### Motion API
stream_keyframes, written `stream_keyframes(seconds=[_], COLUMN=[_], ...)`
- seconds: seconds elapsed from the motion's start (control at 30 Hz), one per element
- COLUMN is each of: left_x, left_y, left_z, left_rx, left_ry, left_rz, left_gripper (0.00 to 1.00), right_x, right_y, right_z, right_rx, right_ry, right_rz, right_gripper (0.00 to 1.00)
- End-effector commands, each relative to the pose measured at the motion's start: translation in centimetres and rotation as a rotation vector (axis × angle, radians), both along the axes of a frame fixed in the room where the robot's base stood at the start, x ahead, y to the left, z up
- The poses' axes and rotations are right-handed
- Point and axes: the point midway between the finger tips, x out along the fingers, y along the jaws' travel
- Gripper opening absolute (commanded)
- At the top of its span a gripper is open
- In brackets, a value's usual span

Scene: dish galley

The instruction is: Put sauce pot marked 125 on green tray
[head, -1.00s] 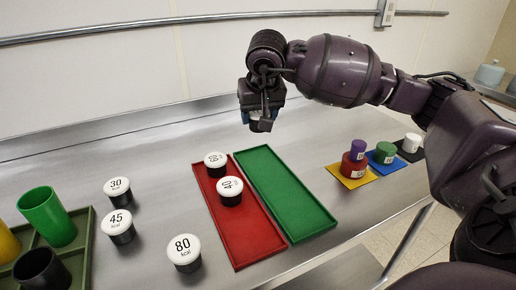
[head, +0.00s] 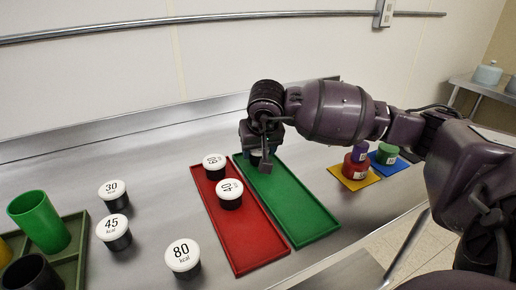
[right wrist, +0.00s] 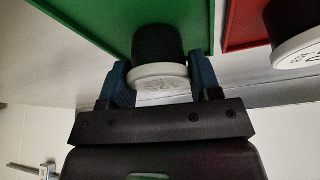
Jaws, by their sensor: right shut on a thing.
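The green tray (head: 298,207) lies on the steel counter; it also shows in the right wrist view (right wrist: 90,18). My right gripper (head: 262,156) is at the tray's far end, shut on a dark sauce pot with a white lid. In the right wrist view this pot (right wrist: 158,50) sits between the blue fingers, its body against the green of the tray. I cannot tell whether its base touches the tray. Its lid marking is too blurred to read, and the arm mostly hides it in the head view. My left gripper is out of view.
A red tray (head: 236,238) beside the green one holds two pots, one marked 40 (head: 230,195). Pots marked 30 (head: 114,195), 45 (head: 113,233) and 80 (head: 183,257) stand left. Coloured pots on small mats are at right. The near green tray surface is clear.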

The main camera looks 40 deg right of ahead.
Motion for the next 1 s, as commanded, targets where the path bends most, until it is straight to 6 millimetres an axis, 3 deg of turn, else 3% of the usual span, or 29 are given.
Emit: stream_keyframes(seconds=[0.2,0.23,0.4,0.77,1.0], left_x=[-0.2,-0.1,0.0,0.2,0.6], left_y=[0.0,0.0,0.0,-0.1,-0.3], left_z=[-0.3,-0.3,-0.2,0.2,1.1], left_rx=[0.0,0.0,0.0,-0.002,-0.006], left_ry=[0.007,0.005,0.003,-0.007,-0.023], left_rz=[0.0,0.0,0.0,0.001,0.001], left_gripper=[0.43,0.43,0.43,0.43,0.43], right_x=[0.0,0.0,0.0,-0.1,-1.3], right_y=[0.0,0.0,0.0,0.0,0.6], right_z=[-0.4,-0.4,-0.3,0.5,4.2], right_rx=[-0.001,0.0,0.0,0.0,-0.002], right_ry=[0.002,0.001,0.0,-0.003,-0.009], right_rz=[-0.001,0.0,0.0,0.0,0.002], right_gripper=[0.34,0.61,0.83,0.83,0.83])
